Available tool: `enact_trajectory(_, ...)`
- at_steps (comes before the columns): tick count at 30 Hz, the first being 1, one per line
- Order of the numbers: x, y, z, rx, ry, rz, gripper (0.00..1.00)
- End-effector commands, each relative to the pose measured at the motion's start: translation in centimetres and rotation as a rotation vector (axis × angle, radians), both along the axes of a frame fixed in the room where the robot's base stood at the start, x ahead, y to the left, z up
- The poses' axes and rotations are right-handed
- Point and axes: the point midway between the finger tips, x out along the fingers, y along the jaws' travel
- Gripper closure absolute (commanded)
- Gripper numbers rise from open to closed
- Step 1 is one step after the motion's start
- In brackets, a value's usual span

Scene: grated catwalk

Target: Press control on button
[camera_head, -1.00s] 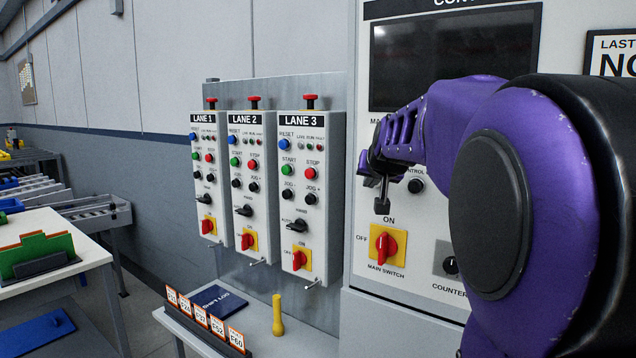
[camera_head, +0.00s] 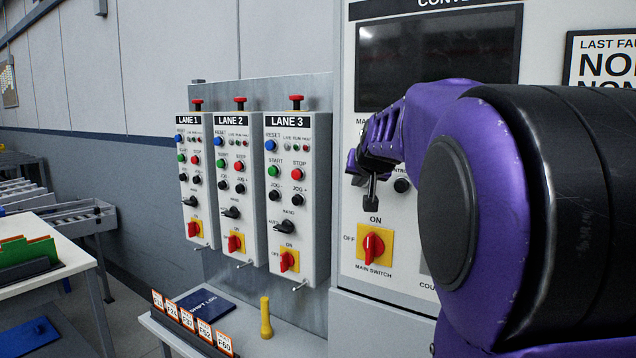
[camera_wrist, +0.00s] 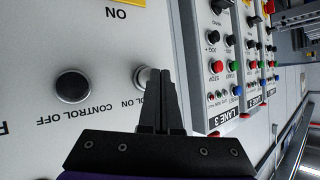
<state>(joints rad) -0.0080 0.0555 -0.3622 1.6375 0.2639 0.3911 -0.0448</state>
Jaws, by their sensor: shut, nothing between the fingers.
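The control on button (camera_wrist: 141,77) is a round, pale button in the wrist view, its label partly covered by my gripper (camera_wrist: 158,72). My gripper's fingers are shut, with nothing between them, and the tips overlap the button's edge; I cannot tell whether they touch it. In the head view my gripper (camera_head: 371,203) points down in front of the main cabinet panel, above the main switch, and the control on button is hidden behind it. The black control off button (camera_wrist: 72,86) is beside it, also visible in the head view (camera_head: 401,185).
The red main switch (camera_head: 373,245) on its yellow plate is just below my gripper. Three lane boxes, including LANE 3 (camera_head: 308,200), hang to the left. A shelf (camera_head: 240,343) below bears a yellow flashlight-like object (camera_head: 266,318) and a blue shift log (camera_head: 205,303).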

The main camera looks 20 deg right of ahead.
Motion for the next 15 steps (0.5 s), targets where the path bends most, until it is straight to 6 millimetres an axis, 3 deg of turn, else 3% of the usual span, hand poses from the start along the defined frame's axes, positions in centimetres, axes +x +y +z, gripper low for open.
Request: enact_trajectory(15, 0.38, -0.58, 0.0, -0.001, -0.001, -0.001, 1.0)
